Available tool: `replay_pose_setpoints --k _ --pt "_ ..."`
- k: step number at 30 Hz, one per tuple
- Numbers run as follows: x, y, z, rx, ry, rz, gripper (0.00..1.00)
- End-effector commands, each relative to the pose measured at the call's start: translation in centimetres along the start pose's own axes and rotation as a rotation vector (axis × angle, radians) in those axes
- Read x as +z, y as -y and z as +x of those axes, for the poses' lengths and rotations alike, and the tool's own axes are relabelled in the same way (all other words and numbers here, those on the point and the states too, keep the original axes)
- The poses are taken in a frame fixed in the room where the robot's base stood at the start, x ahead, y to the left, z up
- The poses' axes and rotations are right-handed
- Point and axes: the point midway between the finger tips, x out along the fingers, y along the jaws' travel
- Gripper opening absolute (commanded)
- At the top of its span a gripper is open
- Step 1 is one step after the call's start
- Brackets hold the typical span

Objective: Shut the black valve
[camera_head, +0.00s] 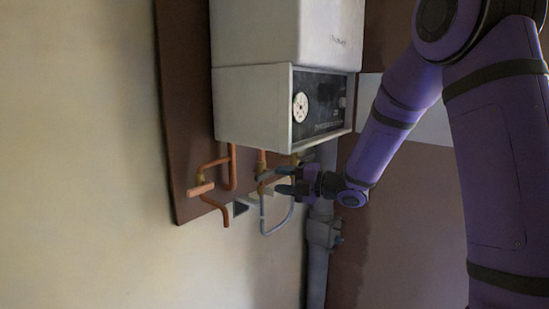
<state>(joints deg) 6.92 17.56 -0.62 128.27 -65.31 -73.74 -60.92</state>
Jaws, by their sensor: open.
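My gripper (274,181) is at the pipes under the boiler, pointing left. Its dark fingers are open, one above the other, close to a brass fitting (262,170) on a copper pipe. I cannot tell whether they touch it. No clearly black valve handle shows. A small dark square piece (240,208) sits left of and below the fingers, and I cannot tell whether it is the valve. The fingers and the shadow under the boiler may hide part of the fittings.
The white boiler (255,105) with a black dial panel (319,104) hangs just above my gripper. Copper pipes (232,168) stand to the left. A looped grey hose (290,218) and a thick grey pipe (317,265) run below. The left wall is bare.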

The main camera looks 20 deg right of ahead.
Motion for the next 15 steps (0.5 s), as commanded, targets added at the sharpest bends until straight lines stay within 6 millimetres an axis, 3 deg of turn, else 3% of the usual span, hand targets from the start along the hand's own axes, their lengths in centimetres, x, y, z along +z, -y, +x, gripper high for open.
replay_pose_setpoints --k 15 --pt "0.1 -0.1 -5.4 0.000 0.003 -0.001 0.43"
